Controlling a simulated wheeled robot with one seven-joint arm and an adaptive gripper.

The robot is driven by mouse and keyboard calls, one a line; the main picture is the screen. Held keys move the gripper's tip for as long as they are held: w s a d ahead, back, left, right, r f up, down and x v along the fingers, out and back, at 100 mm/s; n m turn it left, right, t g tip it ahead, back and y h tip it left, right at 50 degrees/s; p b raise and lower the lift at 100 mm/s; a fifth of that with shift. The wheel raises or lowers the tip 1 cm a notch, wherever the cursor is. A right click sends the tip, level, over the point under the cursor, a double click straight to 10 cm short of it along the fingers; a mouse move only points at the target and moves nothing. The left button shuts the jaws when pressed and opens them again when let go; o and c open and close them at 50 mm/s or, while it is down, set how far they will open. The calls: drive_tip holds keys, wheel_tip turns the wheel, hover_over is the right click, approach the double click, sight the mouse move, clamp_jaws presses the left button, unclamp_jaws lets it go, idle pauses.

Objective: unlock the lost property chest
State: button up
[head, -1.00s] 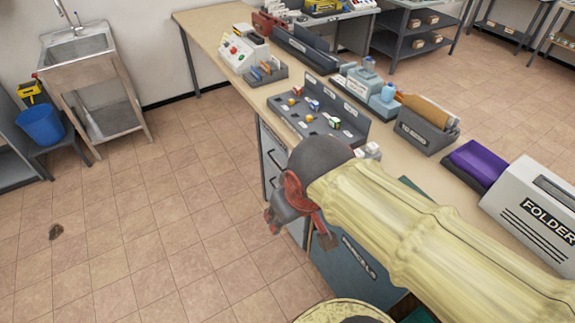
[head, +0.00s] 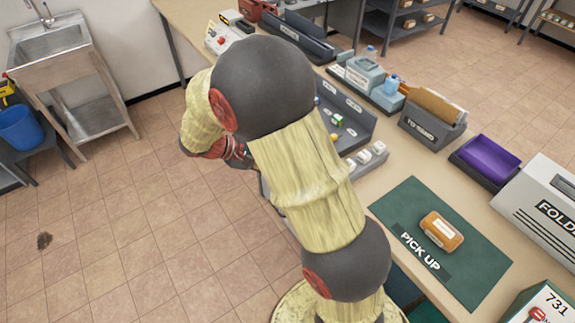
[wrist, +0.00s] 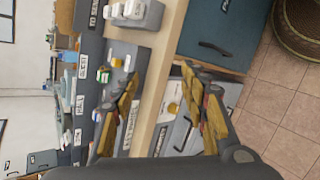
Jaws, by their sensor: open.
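No chest with a readable lost property label shows. A grey cabinet (wrist: 168,136) under the counter shows between my fingers in the wrist view, with a dark handle and a small yellow spot on its front; I cannot tell whether it is the chest. My gripper (wrist: 160,76) is open, with nothing seen between its fingers, beside the counter's front edge. In the head view my arm hides most of it. The grey sorting rack (head: 352,122) on the counter holds small coloured pieces, among them a green and white one (head: 338,120); my arm partly covers it. No key is clearly seen.
The counter carries a green pick-up mat (head: 480,262) with an orange parcel (head: 441,232), a to-send box (head: 432,124) and a purple tray (head: 487,160). The tiled floor (head: 130,230) at left is mostly open.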

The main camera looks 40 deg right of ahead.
drive_tip(key=w+d+f+n+t+h, duration=0.25)
drive_tip(key=w+f+h, duration=0.2)
drive_tip(key=f, duration=0.65)
drive_tip(key=w+d+f+n+t+h, duration=0.1)
drive_tip(key=w+f+n+t+h, duration=0.2)
drive_tip(key=w+f, duration=0.5)
drive_tip(key=s+d+f+g+b, duration=0.1)
drive_tip(key=d+f, duration=0.1)
drive_tip(key=d, duration=0.5)
drive_tip(key=shift+s+d+f, duration=0.15)
drive_tip(key=shift+d, duration=0.15)
drive_tip(key=shift+h, duration=0.25)
drive_tip(key=c, duration=1.1)
clamp_jaws()
